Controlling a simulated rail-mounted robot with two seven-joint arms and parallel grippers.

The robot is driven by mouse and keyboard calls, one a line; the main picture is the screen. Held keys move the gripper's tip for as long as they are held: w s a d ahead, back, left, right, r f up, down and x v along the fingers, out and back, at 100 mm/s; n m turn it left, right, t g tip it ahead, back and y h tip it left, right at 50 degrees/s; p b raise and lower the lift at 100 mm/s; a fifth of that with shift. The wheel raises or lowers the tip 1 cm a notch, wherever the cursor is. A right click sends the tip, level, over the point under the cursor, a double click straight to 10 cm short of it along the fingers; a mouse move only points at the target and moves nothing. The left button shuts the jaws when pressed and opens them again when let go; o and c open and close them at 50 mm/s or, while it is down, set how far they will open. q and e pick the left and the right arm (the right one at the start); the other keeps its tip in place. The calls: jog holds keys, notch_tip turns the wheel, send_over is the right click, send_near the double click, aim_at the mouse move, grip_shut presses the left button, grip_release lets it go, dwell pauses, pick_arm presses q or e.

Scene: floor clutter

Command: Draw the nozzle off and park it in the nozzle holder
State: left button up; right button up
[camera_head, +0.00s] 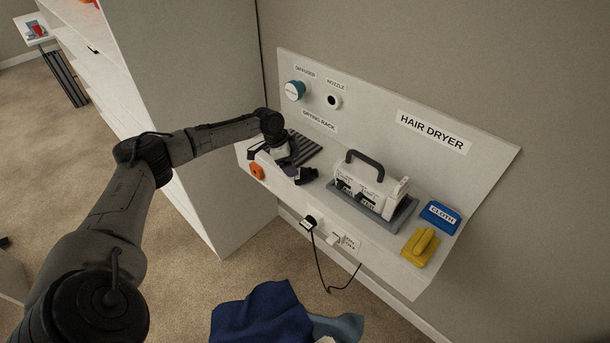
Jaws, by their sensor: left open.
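The hair dryer (377,183) is a white boxy body with a dark arched handle, on a grey tray on the ledge below the HAIR DRYER label. Dark labelled parts show on its front; I cannot tell whether one is the nozzle. The nozzle holder (333,101) is a small round white fitting with a black centre, on the panel below the NOZZLE label. My left gripper (305,176) is open, left of the hair dryer and apart from it, over the ledge near the drying rack. A small dark purple patch shows beside its fingers, too small to identify. My right gripper is out of view.
A teal diffuser (294,91) hangs left of the nozzle holder. The dark ribbed drying rack (300,148) lies behind my left gripper. A blue cloth block (439,216) and a yellow item (421,246) sit at right. A black cord (325,270) hangs below the ledge.

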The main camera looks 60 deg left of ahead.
aim_at(307, 175)
pick_arm(q)
jog(key=shift+x, duration=2.75)
jog(key=shift+w, duration=0.1)
jog(key=shift+c, duration=0.4)
jog(key=c, duration=0.6)
jog(key=shift+o, duration=0.2)
jog(key=shift+r, duration=0.1)
